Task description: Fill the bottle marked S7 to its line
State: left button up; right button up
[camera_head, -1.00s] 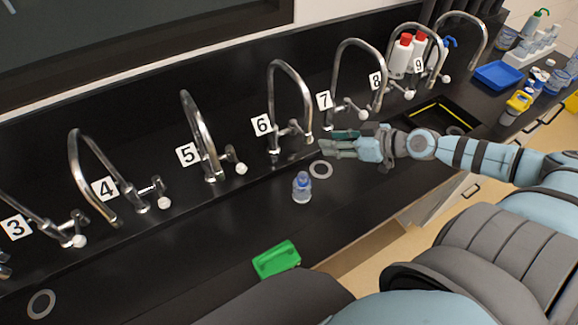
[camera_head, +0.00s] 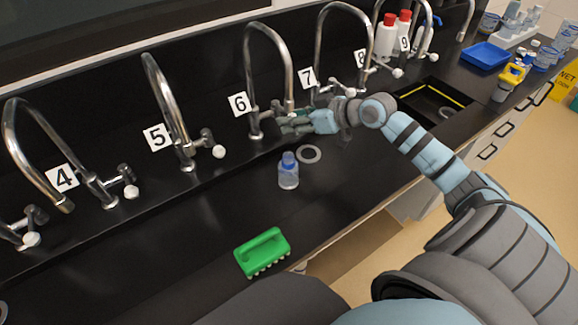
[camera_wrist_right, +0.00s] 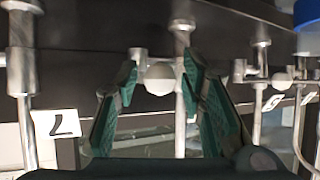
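A small clear bottle with a blue cap (camera_head: 288,171) stands upright on the black counter in front of tap 6 (camera_head: 252,75). I cannot read its marking or see its fill line. A blue edge at the top right of the wrist view (camera_wrist_right: 306,14) looks like its cap. My right gripper (camera_head: 284,124) is at tap 6, behind the bottle. In the upside-down wrist view its green fingers (camera_wrist_right: 160,82) are apart, with a white tap knob (camera_wrist_right: 160,78) between or just beyond them. I cannot tell whether they touch it. No water shows. My left gripper is not in view.
A grey ring (camera_head: 310,154) lies right of the bottle. A green brush-like object (camera_head: 263,252) lies near the front edge. More numbered taps line the back, including tap 5 (camera_head: 165,105). A black sink (camera_head: 437,100) and a blue tray (camera_head: 485,56) are at right.

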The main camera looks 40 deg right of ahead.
jog(key=shift+w+d+f+b, duration=0.2)
jog(key=shift+w+d+b, duration=0.1)
jog(key=shift+d+b, duration=0.3)
jog(key=d+b, duration=0.2)
jog(key=d, duration=0.1)
jog(key=shift+w+r, duration=0.15)
jog(key=shift+w, duration=0.25)
dwell(0.5)
jog(key=a+p, duration=0.1)
jog(key=s+a+p, duration=0.1)
jog(key=a+p, duration=0.1)
jog(key=shift+s+r, duration=0.1)
jog(key=shift+a, duration=0.1)
dwell(1.8)
